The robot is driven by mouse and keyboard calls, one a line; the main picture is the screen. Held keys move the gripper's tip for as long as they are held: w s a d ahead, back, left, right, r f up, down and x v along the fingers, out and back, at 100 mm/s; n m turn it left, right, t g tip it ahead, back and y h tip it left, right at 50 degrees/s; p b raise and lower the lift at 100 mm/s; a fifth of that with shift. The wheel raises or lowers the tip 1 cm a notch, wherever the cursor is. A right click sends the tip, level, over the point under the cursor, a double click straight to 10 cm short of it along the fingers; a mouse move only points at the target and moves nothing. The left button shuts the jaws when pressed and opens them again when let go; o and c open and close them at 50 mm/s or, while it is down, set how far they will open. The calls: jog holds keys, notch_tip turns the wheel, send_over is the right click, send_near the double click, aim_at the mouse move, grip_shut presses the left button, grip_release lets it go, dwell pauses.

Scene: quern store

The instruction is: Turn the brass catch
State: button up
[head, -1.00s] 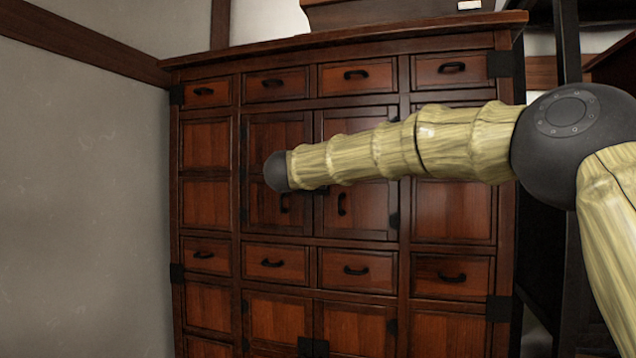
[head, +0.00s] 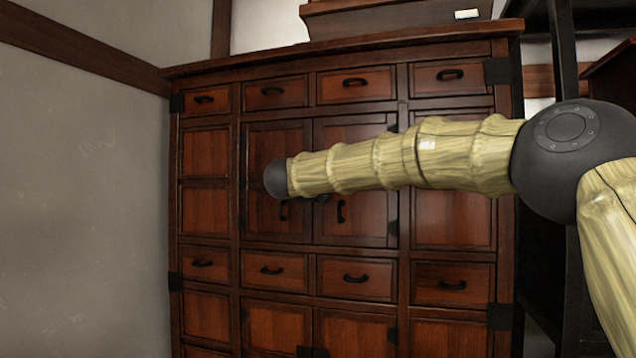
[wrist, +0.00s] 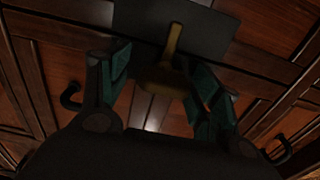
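The brass catch (wrist: 173,45) shows in the wrist view as a narrow stem with a wider lower end, in front of a dark plate (wrist: 205,28) on the wooden cabinet front. My gripper (wrist: 162,82) is open, with one teal-padded finger to each side of the catch. The catch's lower end lies between the fingers in the picture, with a clear gap on the left and a smaller one on the right. I cannot tell whether the right finger touches it. In the head view my arm hides the catch and the gripper.
The tall wooden cabinet (head: 322,255) has several drawers and doors with dark handles. Two black handles, left (wrist: 70,97) and right (wrist: 279,150), flank my gripper in the wrist view. A plain wall (head: 85,200) stands at left, a dark frame (head: 562,50) at right.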

jog(key=shift+s+a+r, duration=0.1)
jog(key=v, duration=1.2)
dwell(0.4)
